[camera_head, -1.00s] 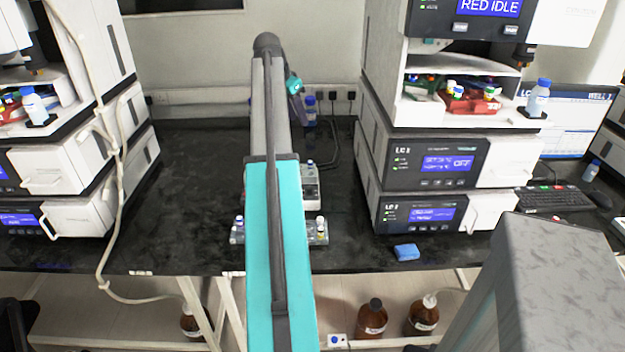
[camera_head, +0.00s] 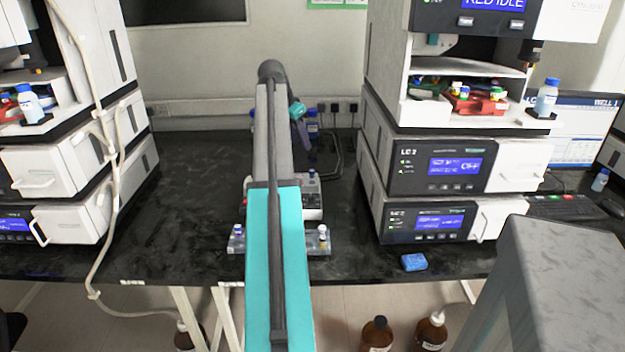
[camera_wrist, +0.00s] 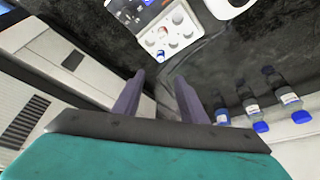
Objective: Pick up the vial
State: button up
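In the head view a small vial with a white cap (camera_head: 322,232) stands on a clear rack (camera_head: 318,248) to the right of my arm. Another small vial with a blue cap (camera_head: 238,231) stands to the left of the arm. I cannot tell which vial is meant. My gripper (camera_head: 304,134) is out toward the wall, beyond these vials. In the wrist view my gripper (camera_wrist: 156,90) has two purple fingers spread apart with nothing between them. My arm hides the middle of the rack area.
A white device with knobs (camera_wrist: 165,35) sits on the dark bench (camera_head: 185,200). Blue-capped bottles (camera_wrist: 248,100) stand near the wall. An instrument stack (camera_head: 430,165) rises at right and another (camera_head: 65,160) at left. A blue block (camera_head: 413,262) lies near the front edge. The bench left of my arm is clear.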

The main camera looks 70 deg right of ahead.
send_over(313, 170)
jog(key=w+a, duration=0.1)
jog(key=a, duration=0.1)
jog(key=f, duration=0.7)
jog(key=shift+w+a+f, duration=0.15)
jog(key=shift+a+f, duration=0.05)
jog(key=shift+f, duration=0.2)
jog(key=shift+f, duration=0.1)
jog(key=shift+p+x, duration=0.3)
jog(key=shift+x, duration=2.2)
jog(key=shift+a, duration=0.15)
grip_shut()
